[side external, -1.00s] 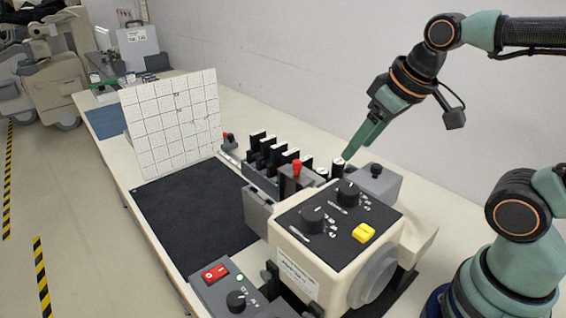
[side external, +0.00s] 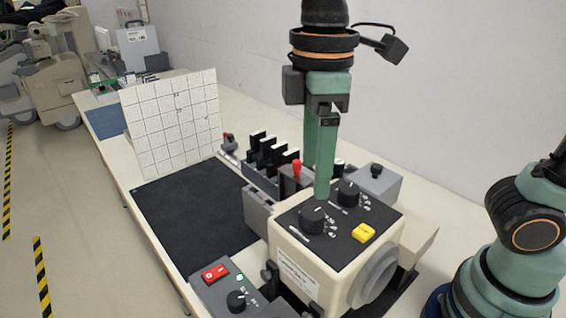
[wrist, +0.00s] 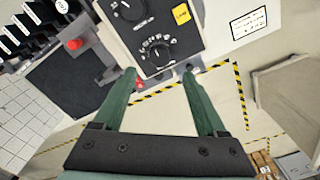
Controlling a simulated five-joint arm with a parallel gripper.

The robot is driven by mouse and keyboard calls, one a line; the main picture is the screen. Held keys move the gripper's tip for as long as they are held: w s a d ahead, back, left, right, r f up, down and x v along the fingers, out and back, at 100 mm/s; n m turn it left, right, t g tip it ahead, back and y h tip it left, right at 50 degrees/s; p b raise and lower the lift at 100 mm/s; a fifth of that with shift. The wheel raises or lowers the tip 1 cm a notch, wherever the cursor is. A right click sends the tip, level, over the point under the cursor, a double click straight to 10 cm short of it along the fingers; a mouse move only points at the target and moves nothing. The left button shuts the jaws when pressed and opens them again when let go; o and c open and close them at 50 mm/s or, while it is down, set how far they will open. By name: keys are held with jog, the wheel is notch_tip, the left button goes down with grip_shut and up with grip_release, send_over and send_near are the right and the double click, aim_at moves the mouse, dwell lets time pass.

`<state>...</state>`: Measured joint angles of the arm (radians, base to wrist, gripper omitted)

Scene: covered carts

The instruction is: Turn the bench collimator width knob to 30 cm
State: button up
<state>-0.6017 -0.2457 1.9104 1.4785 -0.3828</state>
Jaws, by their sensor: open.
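The cream collimator box (side external: 290,245) has a black top panel (side external: 338,232) with two black knobs. The front-left knob (side external: 313,218) has a marked dial; it also shows in the wrist view (wrist: 157,50). The back-right knob (side external: 348,192) is partly cut off at the top of the wrist view (wrist: 130,8). I cannot read which knob sets width or what value either shows. My gripper (side external: 322,194) points down above the panel, near both knobs. In the wrist view its open, empty fingers (wrist: 160,74) sit on either side below the front-left knob.
A yellow button (side external: 363,233) is on the same panel. A control box (side external: 228,292) with red switch and knob is in front.

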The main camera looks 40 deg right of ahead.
aim_at(312, 213)
notch_tip(312, 213, down, 8)
jog(key=shift+r, duration=0.1)
dwell(0.4)
grip_shut()
